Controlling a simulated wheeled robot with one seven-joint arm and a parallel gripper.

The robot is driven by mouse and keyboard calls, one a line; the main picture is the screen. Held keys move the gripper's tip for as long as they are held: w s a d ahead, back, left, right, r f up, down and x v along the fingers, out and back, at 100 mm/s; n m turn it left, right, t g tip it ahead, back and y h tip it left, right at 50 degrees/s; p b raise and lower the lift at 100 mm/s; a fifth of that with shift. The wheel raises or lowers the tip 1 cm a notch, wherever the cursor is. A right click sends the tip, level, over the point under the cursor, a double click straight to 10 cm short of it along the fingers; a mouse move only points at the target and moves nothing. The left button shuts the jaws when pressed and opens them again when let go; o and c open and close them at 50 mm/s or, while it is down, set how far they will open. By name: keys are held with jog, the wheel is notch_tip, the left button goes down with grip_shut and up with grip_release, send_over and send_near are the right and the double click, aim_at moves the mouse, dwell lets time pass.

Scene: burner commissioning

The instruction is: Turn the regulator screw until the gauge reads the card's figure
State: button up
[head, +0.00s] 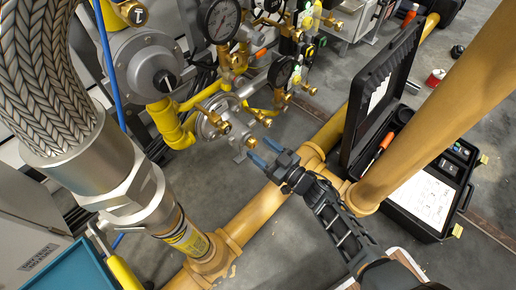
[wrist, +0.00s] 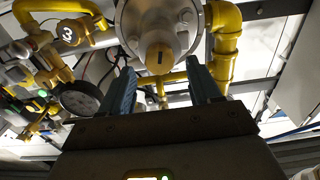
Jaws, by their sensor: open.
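My gripper (head: 265,153) is open and empty, its two blue fingers apart, in front of the pipework. In the wrist view, a round grey regulator body (wrist: 133,22) with a brass-yellow cap (wrist: 160,58) shows beyond and between the fingers; a dark mark is on the cap. In the head view, a large grey regulator (head: 122,62) with a black-centred knob stands at the left, and a smaller grey round body (head: 221,103) sits lower. Dial gauges show at the top (head: 222,18) and right of it (head: 281,71); their readings are too small to read. No card figure is legible.
A thick yellow pipe (head: 254,212) runs under my gripper; another (head: 440,115) slants across the right. A braided hose (head: 50,75) fills the left. An open black case (head: 352,140) with a white sheet (head: 421,198) lies on the floor at right.

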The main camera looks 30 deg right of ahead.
jog(key=shift+x, duration=1.05)
jog(key=c, duration=1.1)
